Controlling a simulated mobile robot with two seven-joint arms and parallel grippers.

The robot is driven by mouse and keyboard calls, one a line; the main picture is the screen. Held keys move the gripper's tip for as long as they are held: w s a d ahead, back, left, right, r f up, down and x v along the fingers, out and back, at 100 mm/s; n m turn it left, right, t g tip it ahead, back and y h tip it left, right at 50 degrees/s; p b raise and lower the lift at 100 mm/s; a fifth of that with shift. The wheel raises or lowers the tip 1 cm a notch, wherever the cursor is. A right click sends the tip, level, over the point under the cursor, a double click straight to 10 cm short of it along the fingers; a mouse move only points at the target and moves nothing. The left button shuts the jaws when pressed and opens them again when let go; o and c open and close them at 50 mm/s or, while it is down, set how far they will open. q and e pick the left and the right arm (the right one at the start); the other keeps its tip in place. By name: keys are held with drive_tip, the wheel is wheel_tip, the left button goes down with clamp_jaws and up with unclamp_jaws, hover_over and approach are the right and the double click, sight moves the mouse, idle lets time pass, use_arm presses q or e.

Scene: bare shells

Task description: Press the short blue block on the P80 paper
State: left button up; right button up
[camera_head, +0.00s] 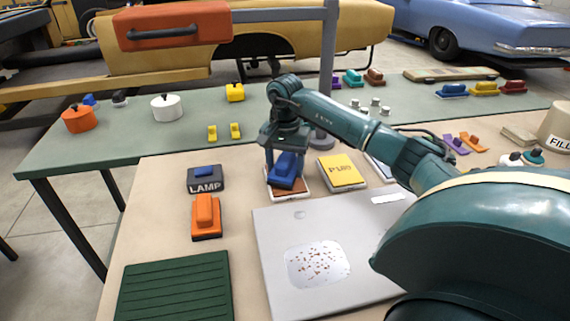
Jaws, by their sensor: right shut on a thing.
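My right gripper (286,176) is shut on a blue block (284,166), gripping it by its sides. The block is above or on a brown sheet (290,193) with a pale border; I cannot tell whether they touch. A yellow sheet (341,171) lies just to the right, with a printed label starting with P that is too small to read surely. The brown sheet's label, if any, is hidden under the block and gripper. My left gripper is not in view.
A dark LAMP block (206,184) with a blue top and an orange block (206,224) stand to the left. A grey panel (274,240) with a speckled patch lies in front, beside a dark green ribbed mat (176,290). Pots and several coloured blocks stand on the green table (140,140) behind.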

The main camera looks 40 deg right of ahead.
sight(285, 158)
drive_tip(key=shift+f, duration=0.35)
drive_tip(key=shift+f, duration=0.15)
idle(1.1)
drive_tip(key=shift+r+p, duration=1)
drive_tip(key=shift+r, duration=0.55)
drive_tip(key=shift+r+p, duration=1.55)
drive_tip(key=shift+r, duration=0.5)
